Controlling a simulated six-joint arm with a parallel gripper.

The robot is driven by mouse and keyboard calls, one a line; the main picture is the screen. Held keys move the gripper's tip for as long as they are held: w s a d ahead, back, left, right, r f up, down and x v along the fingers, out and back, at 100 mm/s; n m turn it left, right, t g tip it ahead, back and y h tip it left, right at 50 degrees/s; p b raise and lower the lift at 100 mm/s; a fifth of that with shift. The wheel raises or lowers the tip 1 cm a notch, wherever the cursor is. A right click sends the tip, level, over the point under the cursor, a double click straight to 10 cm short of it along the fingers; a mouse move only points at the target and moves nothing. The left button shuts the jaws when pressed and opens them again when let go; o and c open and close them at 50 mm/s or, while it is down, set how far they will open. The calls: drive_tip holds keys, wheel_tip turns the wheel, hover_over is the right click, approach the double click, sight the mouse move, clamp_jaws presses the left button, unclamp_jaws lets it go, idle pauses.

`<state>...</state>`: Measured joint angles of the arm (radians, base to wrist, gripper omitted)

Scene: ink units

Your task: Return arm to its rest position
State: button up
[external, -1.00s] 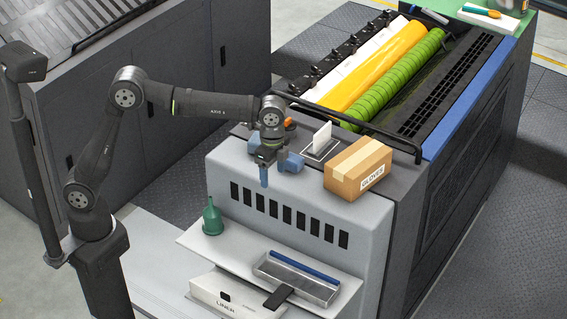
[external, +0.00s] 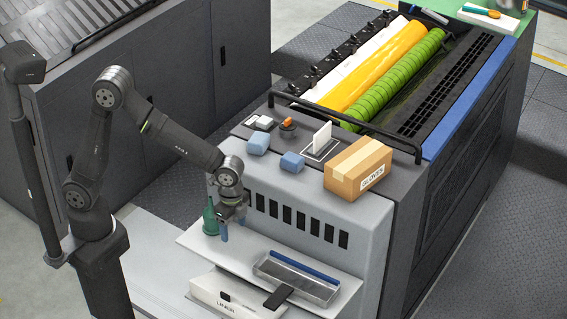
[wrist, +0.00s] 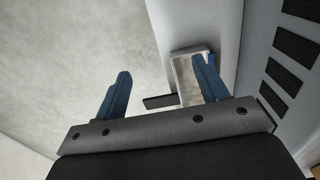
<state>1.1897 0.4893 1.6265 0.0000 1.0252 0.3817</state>
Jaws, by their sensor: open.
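My gripper (external: 232,226) hangs pointing down above the left part of the light grey shelf, close to the green funnel (external: 211,218). From this angle it partly overlaps the funnel, and I cannot tell whether they touch. In the wrist view my gripper (wrist: 160,92) shows two blue fingers spread wide with nothing between them. My arm is folded, with its elbow raised at the left and its forearm sloping down to the right.
A metal tray (external: 312,288) with a blue bar lies on the shelf (external: 350,283). A black rail (external: 345,121) borders the rollers. A dark post stands left of my arm.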

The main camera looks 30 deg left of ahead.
drive_tip(key=s+a+f, duration=0.4)
drive_tip(key=w+f, duration=0.2)
drive_tip(key=w, duration=0.1)
drive_tip(key=w+f, duration=0.1)
drive_tip(key=w, duration=0.1)
